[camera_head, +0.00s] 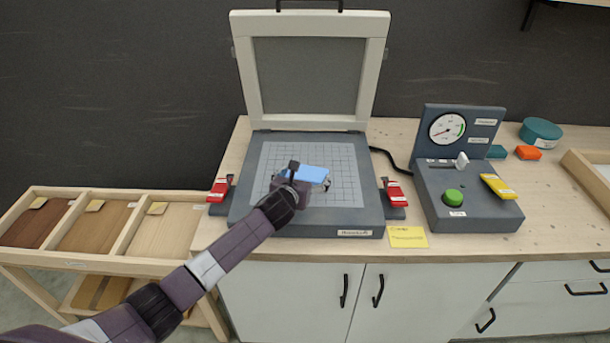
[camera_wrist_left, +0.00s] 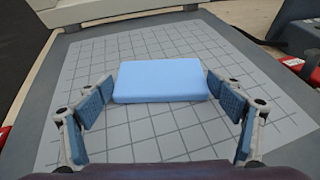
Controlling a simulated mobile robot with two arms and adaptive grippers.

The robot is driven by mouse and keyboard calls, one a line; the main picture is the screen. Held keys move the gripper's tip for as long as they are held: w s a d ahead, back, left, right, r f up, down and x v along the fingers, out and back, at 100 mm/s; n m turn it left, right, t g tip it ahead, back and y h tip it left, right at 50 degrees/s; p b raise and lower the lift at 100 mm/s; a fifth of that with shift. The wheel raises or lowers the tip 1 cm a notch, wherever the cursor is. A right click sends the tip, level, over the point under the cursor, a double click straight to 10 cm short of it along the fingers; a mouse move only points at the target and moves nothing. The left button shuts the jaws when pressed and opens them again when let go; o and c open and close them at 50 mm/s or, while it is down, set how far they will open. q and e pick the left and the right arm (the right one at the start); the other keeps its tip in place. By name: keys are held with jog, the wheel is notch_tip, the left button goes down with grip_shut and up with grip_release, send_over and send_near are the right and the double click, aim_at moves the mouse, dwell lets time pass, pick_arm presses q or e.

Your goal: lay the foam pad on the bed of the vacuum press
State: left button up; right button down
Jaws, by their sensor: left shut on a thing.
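The light blue foam pad (camera_head: 314,173) is over the gridded grey bed (camera_head: 345,195) of the vacuum press, near its middle. My left gripper (camera_head: 306,183) reaches over the bed from the front left and is shut on the pad. In the left wrist view, the pad (camera_wrist_left: 160,80) lies flat between the blue finger pads, which meet its left and right edges. I cannot tell whether its underside touches the bed or is slightly above it. The press lid (camera_head: 311,75) stands open at the back. My right gripper is not in view.
Red clamps (camera_head: 220,189) (camera_head: 394,190) flank the bed. A control box with a gauge (camera_head: 447,129) and a green button (camera_head: 453,196) stands to the right. A yellow note (camera_head: 407,237) lies at the worktop's front edge. A compartmented wooden rack (camera_head: 75,250) stands at left.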

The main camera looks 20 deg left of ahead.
pick_arm(q)
jog(key=o, duration=0.7)
jog(key=shift+c, duration=0.2)
jog(key=shift+s+r, duration=0.1)
jog(key=shift+s, duration=0.15)
jog(key=v, duration=1.1)
jog(key=shift+s+r, duration=0.15)
jog(key=shift+s, duration=0.1)
